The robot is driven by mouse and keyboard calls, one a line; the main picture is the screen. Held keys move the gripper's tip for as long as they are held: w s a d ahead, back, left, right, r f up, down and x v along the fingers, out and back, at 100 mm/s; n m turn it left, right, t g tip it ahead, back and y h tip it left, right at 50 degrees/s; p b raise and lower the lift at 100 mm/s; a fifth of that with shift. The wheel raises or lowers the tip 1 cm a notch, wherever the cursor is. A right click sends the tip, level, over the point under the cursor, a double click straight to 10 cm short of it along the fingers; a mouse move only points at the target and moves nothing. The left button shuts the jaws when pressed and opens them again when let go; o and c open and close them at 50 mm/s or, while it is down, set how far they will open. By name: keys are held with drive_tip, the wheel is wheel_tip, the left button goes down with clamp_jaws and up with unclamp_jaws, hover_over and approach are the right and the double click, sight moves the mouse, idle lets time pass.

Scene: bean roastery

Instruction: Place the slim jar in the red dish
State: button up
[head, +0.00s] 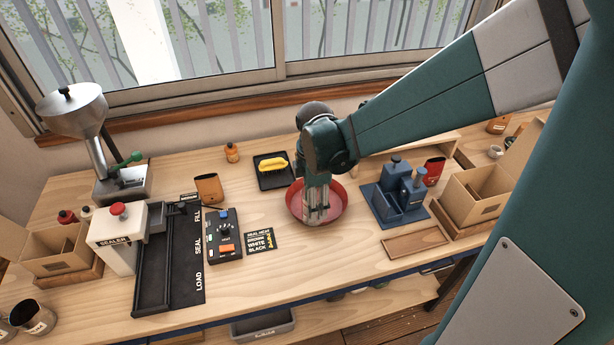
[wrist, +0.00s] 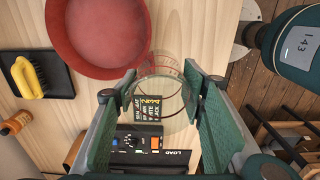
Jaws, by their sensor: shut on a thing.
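The red dish (head: 339,217) lies on the wooden bench; it also shows at the top of the wrist view (wrist: 100,35). My gripper (head: 316,207) points down in front of the dish in the head view. In the wrist view its green pads (wrist: 160,100) are closed on the sides of a clear, see-through jar (wrist: 163,88), the slim jar. The jar's outline overlaps the dish's rim there, and most of the dish lies to its upper left. I cannot tell how high the jar's bottom is above the bench or dish.
A black tray with a yellow brush (head: 276,166) lies behind the dish. A control box (head: 226,234) and label card (head: 261,241) are to the left, a blue stand (head: 397,202) to the right. A sealer (head: 120,240) stands further left. The bench in front of the dish is clear.

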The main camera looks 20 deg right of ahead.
drive_tip(key=w+d, duration=1)
drive_tip(key=w, duration=0.3)
drive_tip(key=shift+w+d+f, duration=0.2)
drive_tip(key=shift+w+d, duration=0.05)
drive_tip(key=shift+f, duration=2.95)
drive_tip(key=shift+f, duration=2.05)
drive_tip(key=shift+f+b, duration=0.2)
drive_tip(key=shift+b, duration=0.15)
drive_tip(key=o, duration=1)
drive_tip(key=shift+c, duration=0.2)
drive_tip(key=shift+r, duration=0.2)
